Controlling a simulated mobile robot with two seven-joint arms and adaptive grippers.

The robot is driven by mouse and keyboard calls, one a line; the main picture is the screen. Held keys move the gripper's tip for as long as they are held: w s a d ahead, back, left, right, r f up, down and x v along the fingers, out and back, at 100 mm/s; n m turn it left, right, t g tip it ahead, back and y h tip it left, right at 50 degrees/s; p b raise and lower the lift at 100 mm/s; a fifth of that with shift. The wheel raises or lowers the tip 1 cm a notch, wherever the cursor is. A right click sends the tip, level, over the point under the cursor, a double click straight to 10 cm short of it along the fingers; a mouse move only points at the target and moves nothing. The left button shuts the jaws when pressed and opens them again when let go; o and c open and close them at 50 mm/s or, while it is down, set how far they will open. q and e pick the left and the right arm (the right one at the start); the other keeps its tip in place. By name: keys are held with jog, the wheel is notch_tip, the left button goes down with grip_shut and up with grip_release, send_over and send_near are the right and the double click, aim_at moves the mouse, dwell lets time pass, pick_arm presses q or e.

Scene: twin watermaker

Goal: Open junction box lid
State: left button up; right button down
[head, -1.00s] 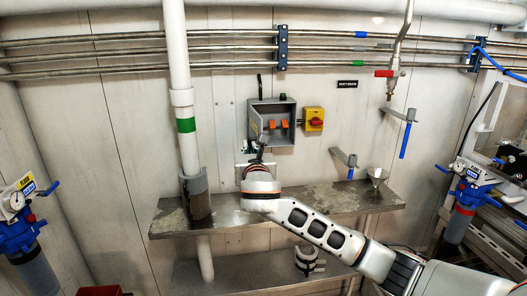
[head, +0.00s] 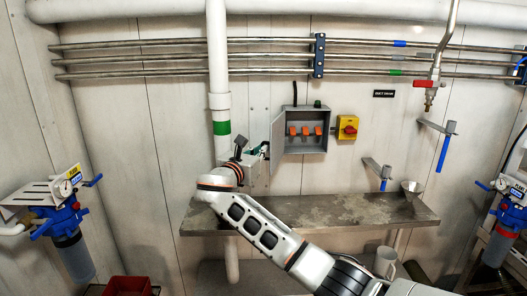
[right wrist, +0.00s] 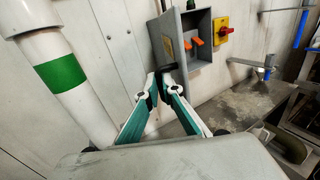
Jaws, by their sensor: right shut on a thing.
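The grey junction box (head: 307,141) is on the back wall, with orange switches (head: 305,131) showing inside. Its lid (head: 278,136) stands open, swung out to the left side of the box. In the right wrist view the lid (right wrist: 162,30) is a grey panel at the left of the box (right wrist: 199,52). My right gripper (head: 263,150) is at the lid's free edge. In the right wrist view its fingers (right wrist: 166,76) meet at the lid's lower edge, shut on it. The exact contact is partly hidden by dark fingertips. My left gripper is out of view.
A yellow and red rotary switch (head: 347,128) is just right of the box. A white pipe with a green band (head: 221,128) stands left of my gripper.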

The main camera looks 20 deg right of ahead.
jog(key=shift+r, duration=0.45)
jog(key=c, duration=2.6)
grip_release()
jog(key=o, duration=0.4)
jog(key=shift+w+f, duration=0.15)
jog(key=shift+w, duration=0.1)
jog(key=shift+s, duration=0.1)
jog(key=shift+v, duration=3.75)
jog(key=shift+f, duration=0.2)
